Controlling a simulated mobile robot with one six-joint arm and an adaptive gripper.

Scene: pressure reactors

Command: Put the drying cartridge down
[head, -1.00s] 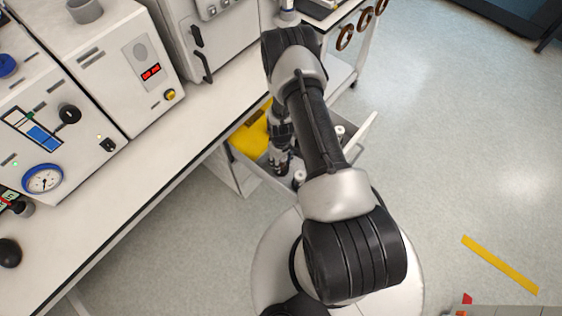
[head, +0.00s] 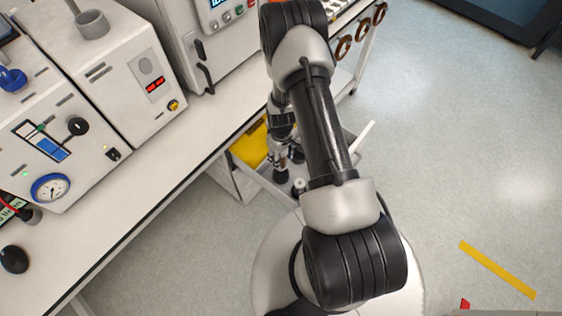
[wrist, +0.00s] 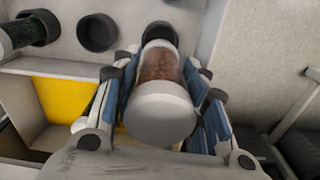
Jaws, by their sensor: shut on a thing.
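The drying cartridge (wrist: 161,106), a clear tube with brown filling and a broad pale end cap, is between the blue-padded fingers of my gripper (wrist: 160,88) in the wrist view. The gripper is shut on it. A black ring or cup (wrist: 160,34) lies just beyond its far end; I cannot tell whether they touch. In the head view, my gripper (head: 284,155) is low over the open drawer (head: 262,180), below the bench edge. My arm hides part of the drawer, and the held cartridge is hard to make out there.
An empty black round holder (wrist: 97,32) and another holder with a dark tube (wrist: 30,32) are left of the cartridge. A yellow area (wrist: 62,98) fills the drawer's left part. The bench (head: 150,190) with instruments stands close on the left. Open floor (head: 460,150) is at right.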

